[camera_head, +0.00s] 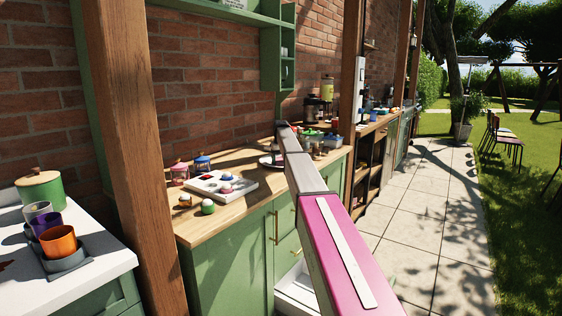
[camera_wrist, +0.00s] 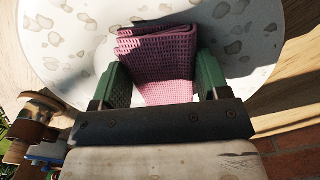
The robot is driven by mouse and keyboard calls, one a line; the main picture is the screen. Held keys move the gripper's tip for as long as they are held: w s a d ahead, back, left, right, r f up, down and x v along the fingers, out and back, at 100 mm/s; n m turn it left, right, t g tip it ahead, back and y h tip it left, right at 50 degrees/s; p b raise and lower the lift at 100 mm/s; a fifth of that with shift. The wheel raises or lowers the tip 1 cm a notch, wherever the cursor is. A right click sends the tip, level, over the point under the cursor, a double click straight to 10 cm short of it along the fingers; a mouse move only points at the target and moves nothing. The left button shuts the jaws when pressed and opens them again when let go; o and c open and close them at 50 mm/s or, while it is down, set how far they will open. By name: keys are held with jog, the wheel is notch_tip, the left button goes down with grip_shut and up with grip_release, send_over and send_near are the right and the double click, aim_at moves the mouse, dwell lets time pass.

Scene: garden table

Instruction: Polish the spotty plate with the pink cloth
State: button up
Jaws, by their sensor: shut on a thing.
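The spotty plate (camera_wrist: 70,35) is white with grey-brown blotches and fills much of the wrist view. The pink cloth (camera_wrist: 158,55) is folded, with a waffle weave, and lies over the plate's middle. My gripper (camera_wrist: 162,66) is shut on the cloth, one green finger on each side of it. The cloth appears to be at the plate's surface, but I cannot tell how firmly it touches. In the head view, my arm hides most of that spot. A pale rim, likely the plate (camera_head: 266,161), shows just left of the arm.
More pots and jars (camera_head: 318,142) stand right of my arm. A brick wall backs the counter. A wooden post (camera_head: 128,120) stands at the left.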

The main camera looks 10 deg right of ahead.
jog(key=shift+s+r, duration=0.15)
jog(key=shift+r, duration=4.55)
